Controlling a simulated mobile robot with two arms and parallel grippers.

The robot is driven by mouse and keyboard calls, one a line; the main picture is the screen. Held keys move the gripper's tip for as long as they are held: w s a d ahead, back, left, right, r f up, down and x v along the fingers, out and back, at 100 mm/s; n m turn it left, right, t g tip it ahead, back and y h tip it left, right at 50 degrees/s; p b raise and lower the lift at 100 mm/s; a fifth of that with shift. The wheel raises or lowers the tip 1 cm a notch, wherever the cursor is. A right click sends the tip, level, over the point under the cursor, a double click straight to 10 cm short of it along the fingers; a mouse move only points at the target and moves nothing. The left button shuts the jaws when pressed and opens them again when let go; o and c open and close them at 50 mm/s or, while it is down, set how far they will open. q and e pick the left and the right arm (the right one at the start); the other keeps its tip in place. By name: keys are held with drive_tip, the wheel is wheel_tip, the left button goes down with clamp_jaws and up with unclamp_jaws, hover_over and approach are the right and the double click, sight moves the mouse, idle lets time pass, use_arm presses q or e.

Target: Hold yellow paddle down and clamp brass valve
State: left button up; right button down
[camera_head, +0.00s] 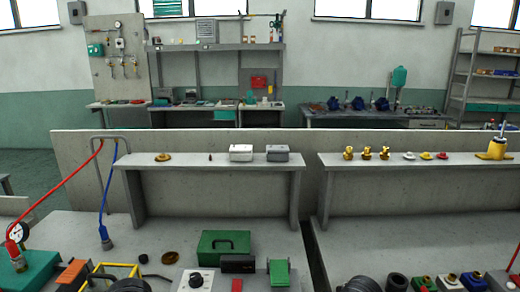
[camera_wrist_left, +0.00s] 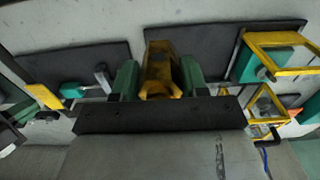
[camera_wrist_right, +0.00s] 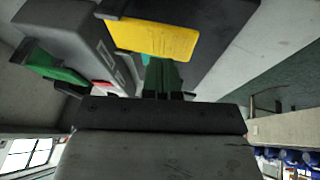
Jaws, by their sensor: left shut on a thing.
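In the left wrist view my left gripper (camera_wrist_left: 160,80) has its green fingers on either side of a golden-yellow part (camera_wrist_left: 160,65) that looks like the brass valve, and is shut on it. The valve lies over a dark plate. In the right wrist view the yellow paddle (camera_wrist_right: 155,40) lies just ahead of my right gripper (camera_wrist_right: 162,75). The green fingers are close together and look shut, with nothing visible between them. Their tips meet or pass behind the paddle's edge, and I cannot tell whether they press it. Neither gripper shows in the head view.
Three brass fittings (camera_head: 366,153) stand on the right shelf. A green box (camera_head: 223,244) and a dial box (camera_head: 196,280) stand on the bench. In the left wrist view a yellow frame (camera_wrist_left: 285,45) stands to the right and another yellow plate (camera_wrist_left: 43,96) to the left.

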use_arm(q)
drive_tip(key=shift+f+b, duration=0.6)
drive_tip(key=shift+b, duration=0.05)
use_arm(e)
drive_tip(key=shift+f, duration=1.85)
drive_tip(key=shift+s, duration=0.1)
use_arm(q)
drive_tip(key=w+d+r+m, duration=0.2)
drive_tip(key=w+d+m, duration=0.4)
drive_tip(key=w+d, duration=0.5)
drive_tip(key=shift+s+d+f, duration=0.15)
drive_tip(key=shift+d+f, duration=0.05)
drive_tip(key=shift+f, duration=1.2)
drive_tip(key=shift+s+d+f, duration=0.1)
drive_tip(key=shift+d+f, duration=0.05)
drive_tip(key=shift+f, duration=1.2)
drive_tip(key=shift+f, duration=1.85)
drive_tip(key=o, duration=1.2)
drive_tip(key=shift+o, duration=0.3)
